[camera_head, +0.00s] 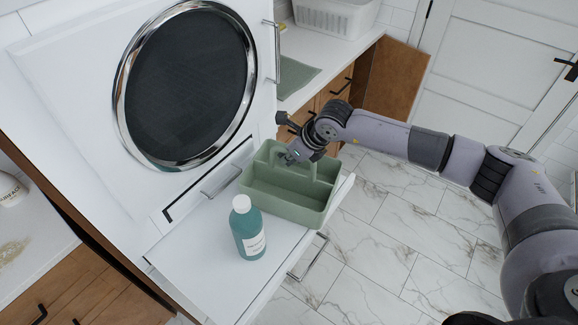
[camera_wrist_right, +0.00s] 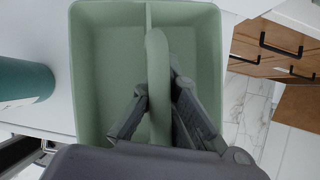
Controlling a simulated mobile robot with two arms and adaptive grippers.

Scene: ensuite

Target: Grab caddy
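The green caddy (camera_head: 283,205) stands upright on a white pull-out surface below the round-doored machine. It has a divider and a raised central handle, and its compartments look empty. My right gripper (camera_head: 289,157) is at the handle from above. In the right wrist view its fingers (camera_wrist_right: 158,105) lie on both sides of the caddy's handle (camera_wrist_right: 158,75) and appear to press against it. The caddy's wall (camera_wrist_right: 86,70) surrounds the fingers there. My left gripper is not in view.
A teal bottle with a white cap (camera_head: 249,232) stands close beside the caddy, on its left. The machine's round door (camera_head: 185,85) is behind. A counter with a white basket (camera_head: 335,17) and green cloth (camera_head: 293,76) lies beyond. Marble floor (camera_head: 385,240) is clear to the right.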

